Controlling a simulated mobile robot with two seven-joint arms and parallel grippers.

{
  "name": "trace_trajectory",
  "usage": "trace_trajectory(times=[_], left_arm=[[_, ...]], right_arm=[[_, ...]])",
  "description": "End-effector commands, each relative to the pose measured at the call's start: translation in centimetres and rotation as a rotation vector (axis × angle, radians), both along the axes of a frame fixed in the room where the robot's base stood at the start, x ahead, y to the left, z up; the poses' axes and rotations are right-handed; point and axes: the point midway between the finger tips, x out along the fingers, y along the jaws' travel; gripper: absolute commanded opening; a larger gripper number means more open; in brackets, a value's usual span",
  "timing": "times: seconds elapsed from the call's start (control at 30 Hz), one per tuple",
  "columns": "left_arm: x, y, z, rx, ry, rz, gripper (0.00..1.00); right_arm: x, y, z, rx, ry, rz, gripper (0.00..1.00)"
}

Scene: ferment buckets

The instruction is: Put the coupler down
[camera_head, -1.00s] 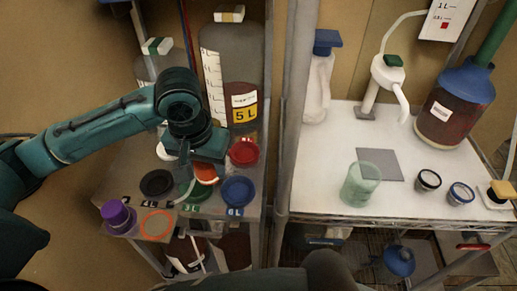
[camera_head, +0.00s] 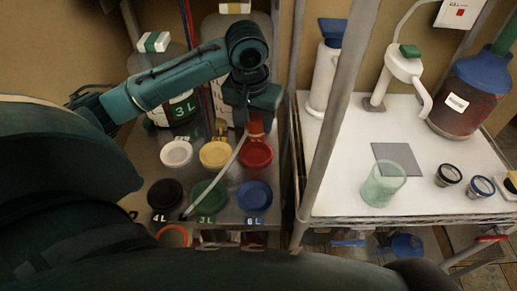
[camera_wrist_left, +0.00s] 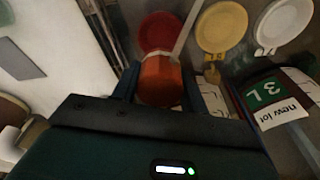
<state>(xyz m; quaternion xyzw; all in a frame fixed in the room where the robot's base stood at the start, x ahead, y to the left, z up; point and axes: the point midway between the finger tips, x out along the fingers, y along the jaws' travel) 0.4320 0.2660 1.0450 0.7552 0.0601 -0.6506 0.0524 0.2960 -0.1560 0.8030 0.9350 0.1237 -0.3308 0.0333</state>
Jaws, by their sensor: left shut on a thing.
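My left gripper (camera_head: 256,122) is shut on the orange coupler (camera_head: 256,131), which hangs just above and behind the red round pad (camera_head: 255,155) on the left shelf. A pale tube (camera_head: 228,164) runs from the coupler down toward the front of the shelf. In the left wrist view the coupler (camera_wrist_left: 160,82) sits between the fingers, with the red pad (camera_wrist_left: 158,32) beyond it. Whether the coupler touches anything below is hard to tell. My right gripper is not in view.
Beside the red pad lie yellow (camera_head: 215,154) and white (camera_head: 176,153) pads; black (camera_head: 165,194), green (camera_head: 209,194) and blue (camera_head: 255,195) ones lie in front. A bucket labelled 3 L (camera_head: 182,112) stands behind. A metal post (camera_head: 335,120) rises to the right.

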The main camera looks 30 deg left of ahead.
Motion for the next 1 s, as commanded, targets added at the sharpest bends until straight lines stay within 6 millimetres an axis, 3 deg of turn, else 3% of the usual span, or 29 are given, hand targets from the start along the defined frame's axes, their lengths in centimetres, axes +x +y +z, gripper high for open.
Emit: trace_trajectory(times=[0.13, 0.53, 0.97, 1.0], left_arm=[[-0.1, 0.0, -2.9, 0.001, 0.003, -0.001, 0.17], [-0.1, -0.1, -7.6, 0.0, 0.002, -0.002, 0.17], [0.0, -0.1, -8.4, -0.001, -0.001, -0.002, 0.17], [0.0, -0.1, -8.4, -0.001, -0.001, -0.002, 0.45]], right_arm=[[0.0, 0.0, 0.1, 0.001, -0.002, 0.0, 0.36], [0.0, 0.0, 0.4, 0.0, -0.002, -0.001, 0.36], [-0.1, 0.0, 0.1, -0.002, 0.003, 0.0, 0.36], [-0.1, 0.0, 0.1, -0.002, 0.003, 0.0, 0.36]])
